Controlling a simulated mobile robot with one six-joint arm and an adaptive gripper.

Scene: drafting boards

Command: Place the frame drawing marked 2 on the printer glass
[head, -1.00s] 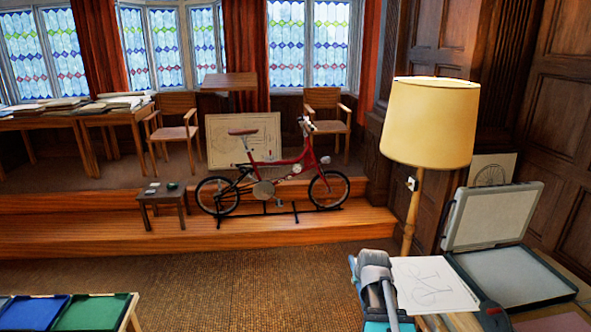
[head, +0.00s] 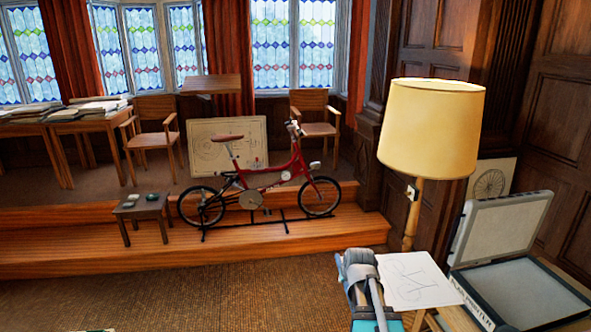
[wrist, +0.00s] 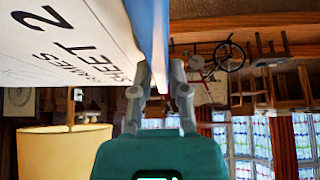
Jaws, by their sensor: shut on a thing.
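The frame drawing (head: 415,281) is a white sheet with line work, held out level beside the printer in the head view. In the wrist view the sheet (wrist: 75,40) reads "2", "FRAMES" and "SHEET". My gripper (wrist: 160,88) is shut on its edge; a blue strip runs along that edge between the fingers. In the head view my arm hides the fingertips. The printer has its lid (head: 503,237) raised and its pale glass (head: 525,292) bare. The drawing is left of the glass, its right edge close to the printer's lettered front side.
A yellow-shaded lamp (head: 430,130) stands just behind the drawing and left of the printer. A red bicycle (head: 265,175) on a stand and a small stool (head: 143,212) are on the wooden step.

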